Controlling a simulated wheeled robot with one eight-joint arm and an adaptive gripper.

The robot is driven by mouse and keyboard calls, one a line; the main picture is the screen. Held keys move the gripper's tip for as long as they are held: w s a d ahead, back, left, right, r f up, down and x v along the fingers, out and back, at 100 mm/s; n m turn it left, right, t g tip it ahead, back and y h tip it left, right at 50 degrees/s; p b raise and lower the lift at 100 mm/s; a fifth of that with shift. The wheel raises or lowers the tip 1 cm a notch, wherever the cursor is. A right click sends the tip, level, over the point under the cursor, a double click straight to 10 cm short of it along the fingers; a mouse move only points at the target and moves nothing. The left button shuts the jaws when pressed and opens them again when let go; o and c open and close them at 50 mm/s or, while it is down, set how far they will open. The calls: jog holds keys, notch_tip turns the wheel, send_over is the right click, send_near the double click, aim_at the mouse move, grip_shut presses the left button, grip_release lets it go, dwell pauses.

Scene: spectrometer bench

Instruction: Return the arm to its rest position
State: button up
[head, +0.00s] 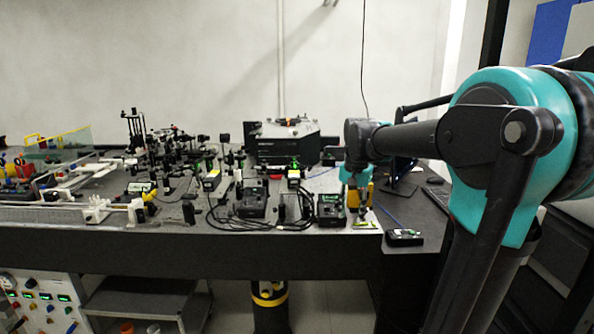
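My arm, teal and dark grey, rises at the right of the head view and reaches left and away over the optical bench (240,243). My gripper (359,212) points down at the arm's far end, above the front right part of the bench. Its fingers look small and partly yellow, and I cannot tell whether they are open or shut. A small pale plate with green on it (366,225) lies just below the gripper. I cannot tell whether the gripper touches it.
Black meter boxes (252,201) (331,209) stand just left of my gripper. A dark handheld device (404,238) lies near the front right edge. A large black spectrometer housing (285,142) stands behind, with crowded optics (175,160) to the left. A monitor (401,174) stands behind my arm.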

jog(key=s+d+f+n+t, duration=0.3)
jog(key=s+f+n, duration=0.3)
jog(key=s+f, duration=1.3)
jog(key=shift+f, duration=0.8)
jog(key=shift+c, duration=0.6)
